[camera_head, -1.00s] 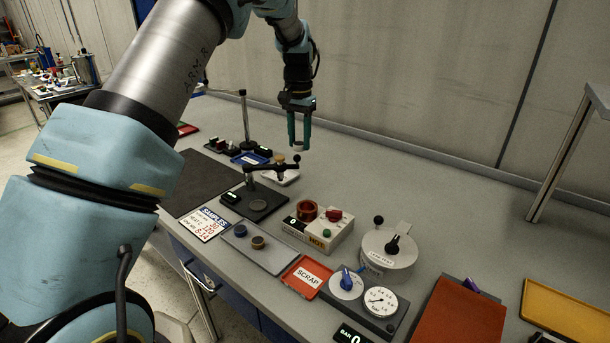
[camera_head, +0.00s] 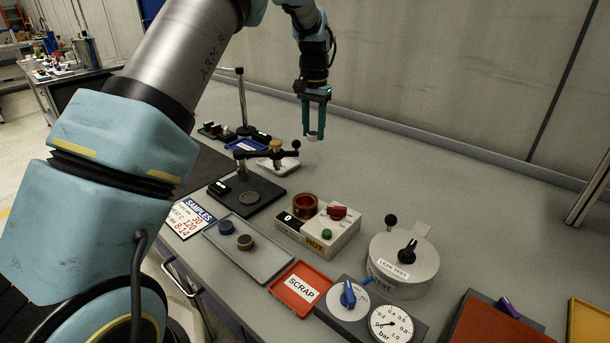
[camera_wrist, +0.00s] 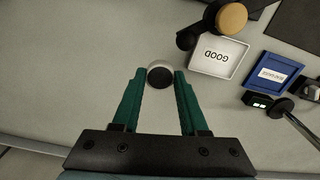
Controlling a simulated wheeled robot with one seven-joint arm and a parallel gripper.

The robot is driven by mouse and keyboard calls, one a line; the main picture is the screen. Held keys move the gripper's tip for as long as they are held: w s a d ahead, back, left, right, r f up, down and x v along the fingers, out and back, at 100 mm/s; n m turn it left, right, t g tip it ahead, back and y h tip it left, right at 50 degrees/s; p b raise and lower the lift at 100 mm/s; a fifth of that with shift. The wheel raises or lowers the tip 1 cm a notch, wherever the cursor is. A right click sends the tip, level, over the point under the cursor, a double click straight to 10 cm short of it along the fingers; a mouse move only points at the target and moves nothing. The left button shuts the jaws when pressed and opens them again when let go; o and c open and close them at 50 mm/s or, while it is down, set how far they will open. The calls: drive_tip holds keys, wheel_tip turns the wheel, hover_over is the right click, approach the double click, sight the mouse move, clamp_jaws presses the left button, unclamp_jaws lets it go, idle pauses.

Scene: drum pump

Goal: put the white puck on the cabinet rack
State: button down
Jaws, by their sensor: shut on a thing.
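My gripper (camera_head: 313,132) hangs fingers-down above the back of the bench, with its two green fingers shut on a small puck (camera_wrist: 159,66). In the wrist view the puck sits between the fingertips; it has a white side and a dark round face. In the head view only a small pale part of it (camera_head: 313,136) shows below the fingers. It is held clear of the bench. I cannot make out a cabinet rack in either view.
A white GOOD tray (camera_wrist: 217,57) and a blue tray (camera_wrist: 273,74) lie near the gripper. A black-armed press stand (camera_head: 246,185), a hot plate unit (camera_head: 318,229), a leak tester (camera_head: 404,262) and a red SCRAP tray (camera_head: 300,288) stand nearer. Bench behind them is clear.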

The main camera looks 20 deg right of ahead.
sight(313, 178)
wheel_tip(313, 178, down, 3)
drive_tip(key=shift+b, duration=1)
wheel_tip(313, 178, down, 10)
drive_tip(key=p, duration=0.3)
drive_tip(key=shift+r, duration=0.1)
drive_tip(key=shift+c, duration=2.2)
unclamp_jaws()
